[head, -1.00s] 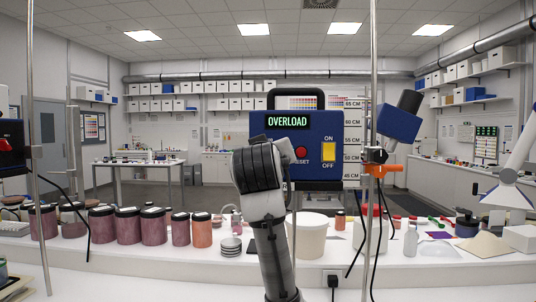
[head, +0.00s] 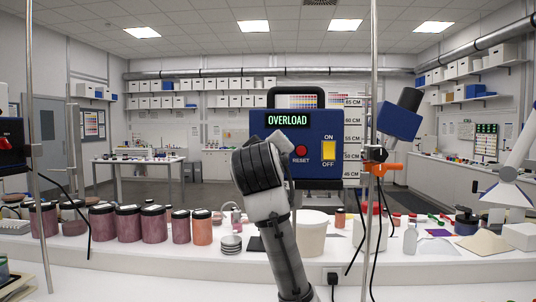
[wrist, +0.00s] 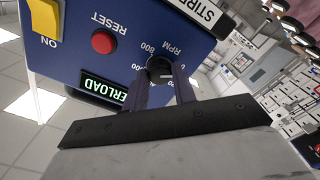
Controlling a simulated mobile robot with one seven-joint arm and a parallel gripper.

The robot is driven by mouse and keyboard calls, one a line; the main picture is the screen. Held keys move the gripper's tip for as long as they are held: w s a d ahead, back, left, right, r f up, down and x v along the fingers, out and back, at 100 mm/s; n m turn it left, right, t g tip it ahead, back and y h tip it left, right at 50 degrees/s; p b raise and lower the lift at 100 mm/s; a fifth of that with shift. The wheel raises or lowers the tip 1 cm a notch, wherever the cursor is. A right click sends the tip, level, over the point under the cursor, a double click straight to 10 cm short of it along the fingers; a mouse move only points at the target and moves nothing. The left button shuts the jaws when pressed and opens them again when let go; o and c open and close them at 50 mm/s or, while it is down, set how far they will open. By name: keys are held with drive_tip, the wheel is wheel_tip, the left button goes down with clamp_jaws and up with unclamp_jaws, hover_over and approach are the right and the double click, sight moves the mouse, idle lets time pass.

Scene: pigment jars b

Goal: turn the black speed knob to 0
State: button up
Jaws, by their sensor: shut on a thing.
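The blue stirrer box (head: 310,172) stands ahead of me, its green display (head: 288,119) reading OVERLOAD. The black speed knob (wrist: 159,67) shows in the wrist view, below the RPM lettering and scale numbers on the box's face. My gripper (wrist: 161,80) has one finger on each side of the knob and is shut on it. A pale mark shows on the knob; I cannot tell clearly which number it points to. In the head view my arm hides the knob. A red RESET button (head: 301,151) and a yellow ON/OFF switch (head: 328,150) sit beside it.
Several pigment jars (head: 154,223) line the bench at left. A white bucket (head: 312,236) stands below the box. A metal pole (head: 373,90) with an orange clamp (head: 382,167) rises at right, with hanging black cables. The front white surface is mostly clear.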

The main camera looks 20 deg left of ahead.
drive_tip(key=shift+r, duration=0.15)
drive_tip(key=o, duration=1)
drive_tip(key=b+v, duration=0.5)
drive_tip(key=v, duration=0.9)
drive_tip(key=shift+w, duration=0.1)
